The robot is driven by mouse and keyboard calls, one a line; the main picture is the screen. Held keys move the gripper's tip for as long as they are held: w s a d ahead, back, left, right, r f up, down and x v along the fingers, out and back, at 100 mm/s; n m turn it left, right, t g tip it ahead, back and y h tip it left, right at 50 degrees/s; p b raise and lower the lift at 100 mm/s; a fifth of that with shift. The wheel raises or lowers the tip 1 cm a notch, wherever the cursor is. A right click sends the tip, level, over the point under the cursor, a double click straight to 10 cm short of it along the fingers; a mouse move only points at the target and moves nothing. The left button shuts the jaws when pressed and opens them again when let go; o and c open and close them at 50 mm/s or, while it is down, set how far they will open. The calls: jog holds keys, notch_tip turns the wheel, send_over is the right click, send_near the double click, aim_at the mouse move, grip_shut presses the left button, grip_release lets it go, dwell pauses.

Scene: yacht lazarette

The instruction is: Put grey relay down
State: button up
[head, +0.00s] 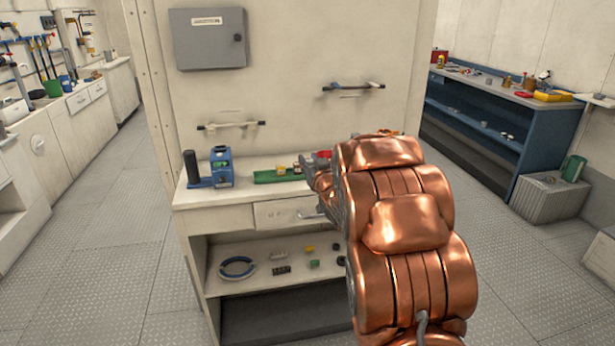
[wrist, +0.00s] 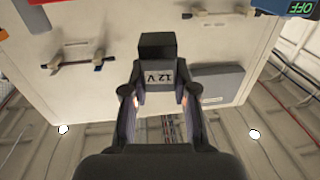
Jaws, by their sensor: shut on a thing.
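The grey relay (wrist: 156,48) is a dark grey block with a "12 V" label facing the wrist camera. My gripper (wrist: 158,98) is shut on it, with one finger at each side of its lower part. In the wrist view the relay shows against the white panel and touches nothing else that I can see.
The white workbench (head: 222,196) ahead carries a blue device (head: 221,167) and a green tray (head: 278,175) with small parts. A blue bench (head: 480,110) stands right; floor is open on both sides.

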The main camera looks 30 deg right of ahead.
jog(key=s+d+f+m+h+b, duration=0.1)
jog(key=s+d+f+h+b, duration=0.15)
jog(key=s+d, duration=0.8)
jog(key=shift+g+y, duration=0.3)
jog(key=shift+y, duration=0.05)
jog(key=w+d+p, duration=0.1)
jog(key=w+d, duration=0.2)
jog(key=d, duration=0.1)
jog(key=w+d+f, duration=0.1)
jog(key=w+d, duration=0.3)
jog(key=d, duration=0.1)
jog(key=w+d+f+p, duration=0.1)
jog(key=w+d, duration=0.3)
jog(key=d, duration=0.1)
jog(key=shift+d+f+p, duration=0.1)
jog(key=shift+d+p, duration=0.1)
jog(key=shift+p, duration=0.1)
jog(key=shift+f, duration=1.7)
jog(key=shift+f, duration=0.25)
jog(key=o, duration=1)
